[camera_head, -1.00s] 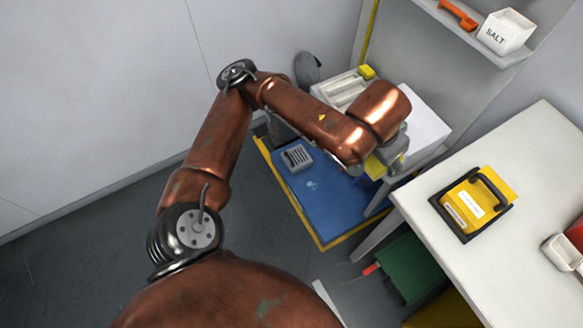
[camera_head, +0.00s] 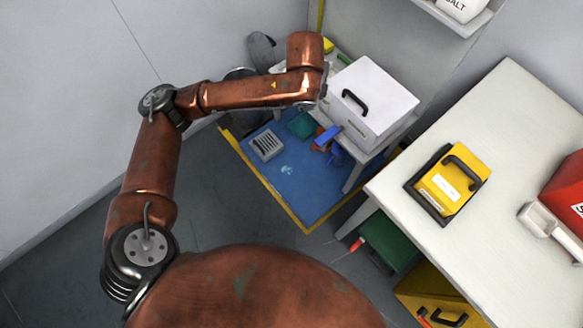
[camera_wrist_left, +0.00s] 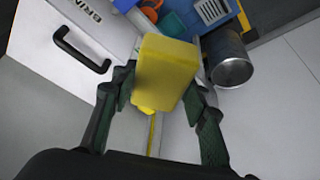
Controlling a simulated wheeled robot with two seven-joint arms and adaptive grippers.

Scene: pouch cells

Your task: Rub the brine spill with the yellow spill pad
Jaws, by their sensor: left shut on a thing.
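The brine spill (camera_head: 287,170) appears as a small pale patch on the blue floor mat (camera_head: 300,195) with a yellow border. My left arm reaches over the back of the mat in the head view, and its gripper is mostly hidden there behind the wrist. In the left wrist view the left gripper (camera_wrist_left: 163,100) is shut on the yellow spill pad (camera_wrist_left: 165,65), a thick yellow block held between dark green-padded fingers. The spill itself is not clearly visible in the wrist view. My right gripper is in neither view.
A white box (camera_head: 372,92) with a black handle stands right of the mat; its lettering shows in the wrist view (camera_wrist_left: 75,35). A slotted grey block (camera_head: 267,144) and blue, green and orange items lie on the mat. A metal cylinder (camera_wrist_left: 229,58) stands nearby. A bench (camera_head: 520,110) is at right.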

